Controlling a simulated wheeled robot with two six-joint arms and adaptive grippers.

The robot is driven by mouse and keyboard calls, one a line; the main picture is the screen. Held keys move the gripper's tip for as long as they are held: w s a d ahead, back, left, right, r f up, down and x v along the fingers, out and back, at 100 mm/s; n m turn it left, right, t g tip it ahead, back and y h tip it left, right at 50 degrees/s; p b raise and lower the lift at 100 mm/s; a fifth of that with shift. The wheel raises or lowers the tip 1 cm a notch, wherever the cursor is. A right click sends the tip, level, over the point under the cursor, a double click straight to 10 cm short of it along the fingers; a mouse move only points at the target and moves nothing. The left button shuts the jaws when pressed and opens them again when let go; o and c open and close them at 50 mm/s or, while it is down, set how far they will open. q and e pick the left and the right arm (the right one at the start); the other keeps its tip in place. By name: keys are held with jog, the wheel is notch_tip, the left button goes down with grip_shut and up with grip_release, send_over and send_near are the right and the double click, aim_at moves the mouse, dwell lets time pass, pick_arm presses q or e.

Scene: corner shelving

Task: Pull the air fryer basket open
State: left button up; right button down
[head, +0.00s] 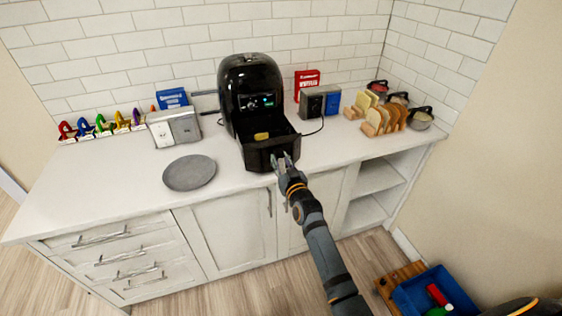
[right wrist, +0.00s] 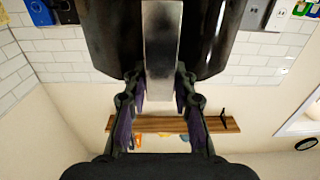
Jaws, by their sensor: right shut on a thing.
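The black air fryer (head: 250,85) stands on the white counter against the tiled wall, its small display lit. Its basket (head: 258,155) sticks out of the front toward me, and its open top shows a small yellow item (head: 261,136) inside. My right gripper (head: 283,160) is at the basket's front. In the right wrist view the grey basket handle (right wrist: 160,50) lies between the two fingers of my right gripper (right wrist: 160,85), which is shut on it. The fingertips are partly hidden by the handle. My left gripper is not in view.
A grey plate (head: 190,173) lies left of the basket. A toast rack (head: 384,120) and jars (head: 420,118) stand right. A blue bin (head: 425,290) is on the floor. The front counter is mostly clear.

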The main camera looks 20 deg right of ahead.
jog(key=shift+s+r, duration=0.1)
jog(key=shift+s, duration=0.25)
jog(key=shift+w, duration=0.15)
jog(key=c, duration=1.4)
grip_release()
jog(key=o, duration=0.3)
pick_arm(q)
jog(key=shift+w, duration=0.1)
pick_arm(e)
jog(key=s, duration=1.2)
jog(key=shift+d, duration=0.2)
